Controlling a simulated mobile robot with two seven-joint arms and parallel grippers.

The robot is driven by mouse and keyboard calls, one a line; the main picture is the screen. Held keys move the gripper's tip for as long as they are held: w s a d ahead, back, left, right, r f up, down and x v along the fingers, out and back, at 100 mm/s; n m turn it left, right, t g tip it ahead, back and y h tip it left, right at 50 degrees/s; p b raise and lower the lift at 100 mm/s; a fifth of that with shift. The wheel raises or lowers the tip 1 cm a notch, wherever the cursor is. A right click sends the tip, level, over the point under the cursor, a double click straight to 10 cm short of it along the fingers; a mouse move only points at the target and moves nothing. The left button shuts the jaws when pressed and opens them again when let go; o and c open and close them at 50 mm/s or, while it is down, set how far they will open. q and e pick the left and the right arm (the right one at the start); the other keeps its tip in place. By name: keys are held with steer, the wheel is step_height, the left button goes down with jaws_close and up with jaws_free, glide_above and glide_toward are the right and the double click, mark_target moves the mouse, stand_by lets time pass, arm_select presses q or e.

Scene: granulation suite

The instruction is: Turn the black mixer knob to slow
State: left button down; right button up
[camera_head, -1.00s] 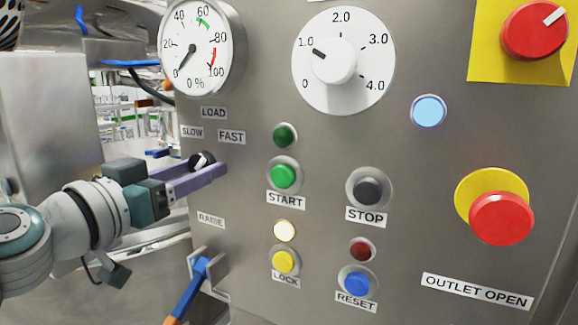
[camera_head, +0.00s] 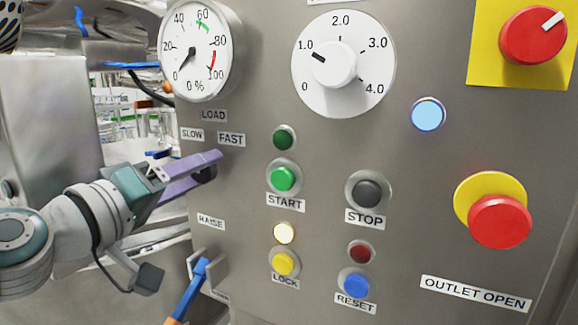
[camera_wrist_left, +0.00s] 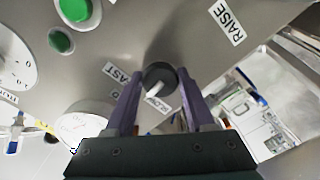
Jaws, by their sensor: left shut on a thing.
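The black mixer knob (camera_wrist_left: 160,76) is on the grey panel, between the two purple fingers of my left gripper (camera_wrist_left: 158,80) in the left wrist view. My left gripper (camera_head: 207,167) is shut on it. The knob's white pointer mark faces the label side, between the partly covered FAST label and the SLOW label (camera_wrist_left: 157,103); I cannot tell its exact setting. In the head view the fingers hide most of the knob. The SLOW label (camera_head: 192,134) and FAST label (camera_head: 231,139) sit above the gripper there. My right gripper is not in view.
START (camera_head: 283,179), STOP (camera_head: 368,193), LOCK (camera_head: 285,262) and RESET (camera_head: 356,283) buttons lie to the right. A blue-and-orange lever (camera_head: 190,292) stands out below the gripper. A load gauge (camera_head: 197,50) and white dial (camera_head: 340,65) are above.

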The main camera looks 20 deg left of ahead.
arm_select(q)
steer(key=shift+r+n+p, duration=0.15)
steer(key=shift+n+p, duration=0.45)
steer(key=shift+n, duration=3.7)
steer(key=shift+c, duration=1.3)
jaws_free()
